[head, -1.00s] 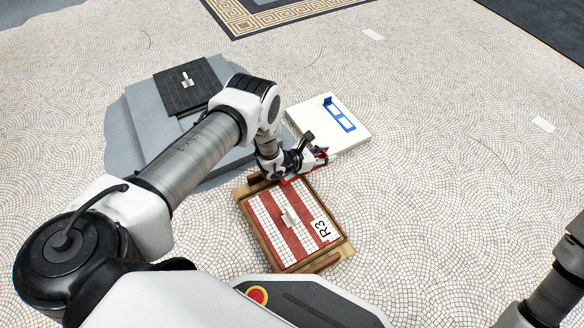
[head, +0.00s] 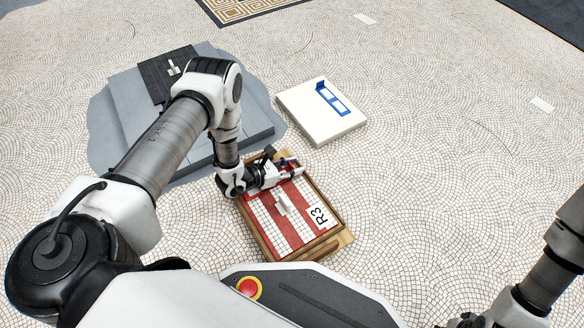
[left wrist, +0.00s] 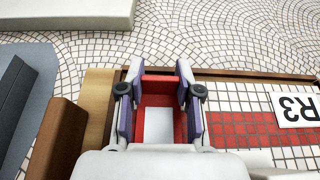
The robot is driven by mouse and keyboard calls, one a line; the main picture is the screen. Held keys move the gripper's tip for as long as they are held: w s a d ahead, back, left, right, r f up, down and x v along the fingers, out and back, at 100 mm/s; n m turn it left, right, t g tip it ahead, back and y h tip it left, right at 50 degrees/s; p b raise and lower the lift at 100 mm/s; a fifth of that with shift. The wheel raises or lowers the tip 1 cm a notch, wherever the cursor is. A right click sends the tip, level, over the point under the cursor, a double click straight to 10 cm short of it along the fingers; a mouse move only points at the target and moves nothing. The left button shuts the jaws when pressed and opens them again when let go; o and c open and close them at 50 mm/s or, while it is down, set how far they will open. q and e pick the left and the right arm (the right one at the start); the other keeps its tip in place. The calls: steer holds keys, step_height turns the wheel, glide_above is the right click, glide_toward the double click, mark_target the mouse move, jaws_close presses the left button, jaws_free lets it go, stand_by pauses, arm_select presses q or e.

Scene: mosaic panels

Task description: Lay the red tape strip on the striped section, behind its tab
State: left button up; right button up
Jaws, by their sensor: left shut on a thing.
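The striped section (head: 268,215) has red and white tile bands, a white tab (head: 285,205) near its middle and an R3 label at its right side. It lies in a wooden tray (head: 263,247). My left gripper (head: 290,168) is shut on the red tape strip, over the section's far edge, beyond the tab. In the left wrist view the red tape strip (left wrist: 157,85), with a pale window, sits between the two fingers. Whether it touches the tiles I cannot tell. My right gripper (head: 470,321) is partly cut off at the bottom edge; its jaws are unclear.
A cream slab (head: 310,125) with a blue frame-like piece (head: 333,98) lies beyond the tray. A grey stepped block (head: 125,115) with a dark tiled panel (head: 155,83) stands at the far left.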

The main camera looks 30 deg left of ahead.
arm_select(q)
steer(key=shift+f, duration=0.2)
arm_select(e)
steer(key=shift+f, duration=0.2)
arm_select(q)
steer(key=o, duration=0.9)
steer(key=shift+r, duration=0.15)
arm_select(e)
steer(key=shift+r, duration=0.15)
arm_select(q)
steer(key=shift+s+a+r+p, duration=0.1)
steer(key=shift+s+r+p, duration=0.05)
steer(key=shift+r+p, duration=0.15)
step_height(320, 180, up, 4)
steer(key=p, duration=0.6)
glide_above(250, 195)
steer(key=w+d, duration=0.2)
steer(key=w, duration=0.2)
steer(key=shift+w+a+r, duration=0.1)
steer(key=shift+w+a, duration=0.1)
steer(key=shift+s+a, duration=0.15)
steer(key=shift+s, duration=0.15)
arm_select(e)
step_height(250, 195, up, 7)
steer(key=s, duration=0.2)
steer(key=shift+a, duration=0.1)
